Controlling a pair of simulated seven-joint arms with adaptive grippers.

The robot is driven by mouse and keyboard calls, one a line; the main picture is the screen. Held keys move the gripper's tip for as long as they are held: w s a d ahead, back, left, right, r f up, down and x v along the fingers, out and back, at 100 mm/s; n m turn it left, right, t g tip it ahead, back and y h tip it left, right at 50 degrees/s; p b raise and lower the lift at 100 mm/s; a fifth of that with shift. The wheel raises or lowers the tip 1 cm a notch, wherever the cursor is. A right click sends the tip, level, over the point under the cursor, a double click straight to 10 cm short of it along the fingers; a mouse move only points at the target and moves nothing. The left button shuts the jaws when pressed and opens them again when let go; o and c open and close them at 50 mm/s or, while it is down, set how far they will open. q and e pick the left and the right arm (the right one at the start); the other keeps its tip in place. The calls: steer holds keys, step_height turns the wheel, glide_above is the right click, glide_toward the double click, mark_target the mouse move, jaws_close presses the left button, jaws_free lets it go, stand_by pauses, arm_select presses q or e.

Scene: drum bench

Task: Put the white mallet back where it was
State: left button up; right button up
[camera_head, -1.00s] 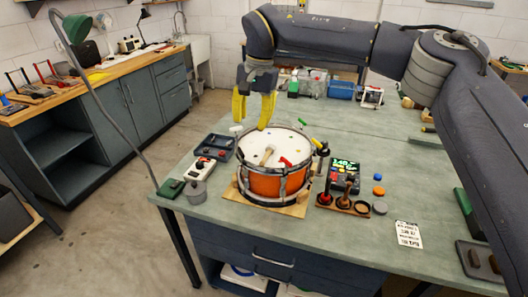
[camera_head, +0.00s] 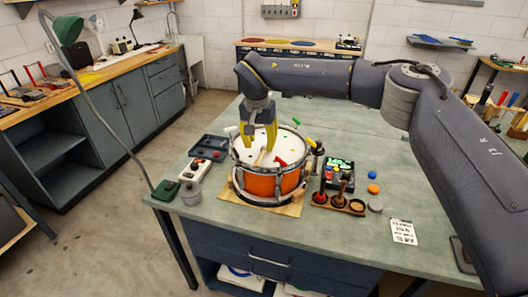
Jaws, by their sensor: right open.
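The orange drum (camera_head: 262,186) stands on a wooden board on the bench, with a white head. A pale, stick-like thing (camera_head: 262,157) lies on the drum head; it may be the white mallet, but its head is not clear. My right gripper (camera_head: 258,144) has yellow fingers, apart and pointing down, just above the drum head near the pale thing. It looks empty. A wooden rack (camera_head: 334,206) right of the drum holds a dark red mallet (camera_head: 322,194) and a brown-handled one (camera_head: 342,186); its right-hand round place (camera_head: 357,205) looks empty. My left gripper is out of view.
A dark tray (camera_head: 207,147), a white box with a red knob (camera_head: 195,170) and a grey pot (camera_head: 191,194) sit left of the drum. The bench behind is largely clear.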

mark_target(261, 154)
steer(key=shift+w+d+f, duration=0.1)
steer(key=shift+w+f, duration=0.1)
steer(key=shift+f, duration=0.8)
steer(key=shift+w+d+f, duration=0.1)
steer(key=shift+w+f, duration=0.05)
steer(key=shift+f, duration=0.9)
steer(key=shift+w+f, duration=0.2)
steer(key=shift+f, duration=0.8)
jaws_close()
